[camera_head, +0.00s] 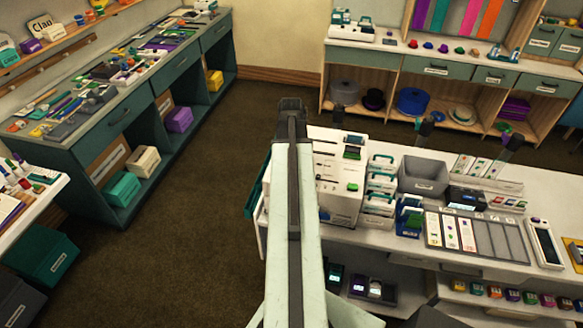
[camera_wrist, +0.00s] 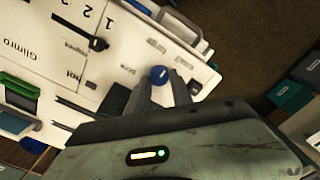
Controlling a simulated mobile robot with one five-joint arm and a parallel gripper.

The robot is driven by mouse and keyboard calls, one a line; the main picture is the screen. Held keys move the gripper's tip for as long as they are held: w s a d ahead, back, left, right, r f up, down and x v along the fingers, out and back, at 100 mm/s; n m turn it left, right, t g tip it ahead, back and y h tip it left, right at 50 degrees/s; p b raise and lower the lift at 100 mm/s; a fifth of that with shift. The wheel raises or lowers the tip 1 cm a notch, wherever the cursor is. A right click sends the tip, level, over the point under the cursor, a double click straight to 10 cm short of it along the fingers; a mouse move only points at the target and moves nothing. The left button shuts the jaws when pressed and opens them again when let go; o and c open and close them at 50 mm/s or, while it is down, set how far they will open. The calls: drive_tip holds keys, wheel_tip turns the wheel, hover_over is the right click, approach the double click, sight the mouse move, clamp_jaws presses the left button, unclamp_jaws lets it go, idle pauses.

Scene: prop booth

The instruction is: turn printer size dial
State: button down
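The white printer (camera_head: 340,180) stands at the left end of the long white counter in the head view. In the wrist view its white panel (camera_wrist: 62,50) is close and tilted, with printed numbers and labels. A round blue dial (camera_wrist: 159,75) sits near the panel's edge by small size labels. My gripper (camera_wrist: 158,84) has its two grey fingers on either side of the dial, tips very close to it. I cannot tell whether they touch it. In the head view my arm covers part of the printer's left side, and my fingers are not distinguishable.
A dark slider or knob (camera_wrist: 98,44) is on the panel near the numbers. White trays (camera_head: 381,185) and a grey bin (camera_head: 424,175) stand right of the printer. The brown floor (camera_head: 190,240) to the left is open. A teal bench (camera_head: 120,115) lines the left wall.

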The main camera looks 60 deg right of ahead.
drive_tip(key=shift+s+a+m, duration=0.1)
drive_tip(key=shift+a+m, duration=0.05)
drive_tip(key=shift+m, duration=0.45)
drive_tip(key=m, duration=0.3)
drive_tip(key=shift+f+m, duration=0.1)
drive_tip(key=shift+m, duration=2.3)
drive_tip(key=c, duration=1.1)
unclamp_jaws()
drive_tip(key=shift+a, duration=0.15)
